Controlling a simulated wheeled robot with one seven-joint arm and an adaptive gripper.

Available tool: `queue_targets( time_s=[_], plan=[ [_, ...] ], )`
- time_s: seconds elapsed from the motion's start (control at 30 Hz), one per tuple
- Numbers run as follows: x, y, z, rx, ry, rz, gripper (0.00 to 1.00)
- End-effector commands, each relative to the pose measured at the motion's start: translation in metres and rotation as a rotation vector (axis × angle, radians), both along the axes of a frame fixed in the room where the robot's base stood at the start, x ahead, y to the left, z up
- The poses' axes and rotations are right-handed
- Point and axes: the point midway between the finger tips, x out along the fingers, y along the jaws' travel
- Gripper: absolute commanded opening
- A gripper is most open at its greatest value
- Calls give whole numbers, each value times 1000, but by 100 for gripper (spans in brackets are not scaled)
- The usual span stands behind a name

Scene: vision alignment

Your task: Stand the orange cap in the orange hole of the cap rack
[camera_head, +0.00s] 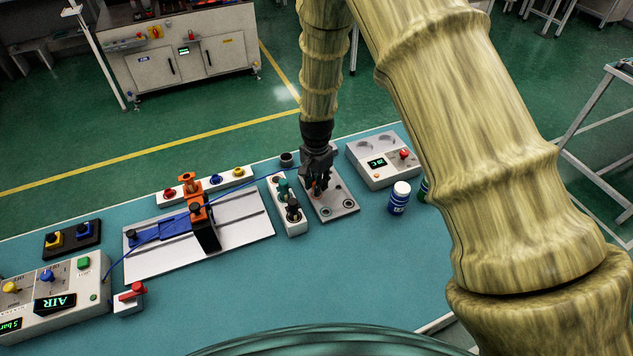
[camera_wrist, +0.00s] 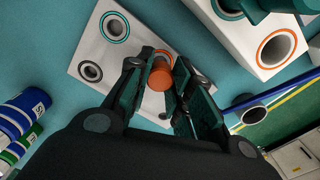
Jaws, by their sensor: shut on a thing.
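My gripper (camera_head: 318,186) is shut on the orange cap (camera_wrist: 160,77), which shows between the fingertips in the wrist view. The gripper is over a flat grey plate (camera_head: 344,206) with ringed holes. In the wrist view this plate has a teal-ringed hole (camera_wrist: 115,27), a black-ringed hole (camera_wrist: 90,71) and an orange ring (camera_wrist: 166,54), partly hidden behind the cap. I cannot tell whether the cap touches the plate. A narrow white block (camera_head: 293,226) beside it holds teal and dark caps. Its orange-ringed hole (camera_wrist: 276,48) is empty. I cannot tell which one is the rack.
A dark cup (camera_head: 287,159) stands behind the block. A control box (camera_head: 385,165) and a blue bottle (camera_head: 399,198) are right of the plate. A slide fixture (camera_head: 205,225) is at left. The front of the table is clear.

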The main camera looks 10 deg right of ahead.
Motion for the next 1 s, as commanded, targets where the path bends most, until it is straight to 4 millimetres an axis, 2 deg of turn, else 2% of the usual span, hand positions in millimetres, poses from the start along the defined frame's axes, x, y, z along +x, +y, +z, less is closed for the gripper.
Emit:
queue_targets(
  time_s=[0.37, 1.0],
  plan=[
    [0, 0, -1, 0, 0, 0, 12],
    [0, 0, -14, 0, 1, 0, 12]
  ],
)
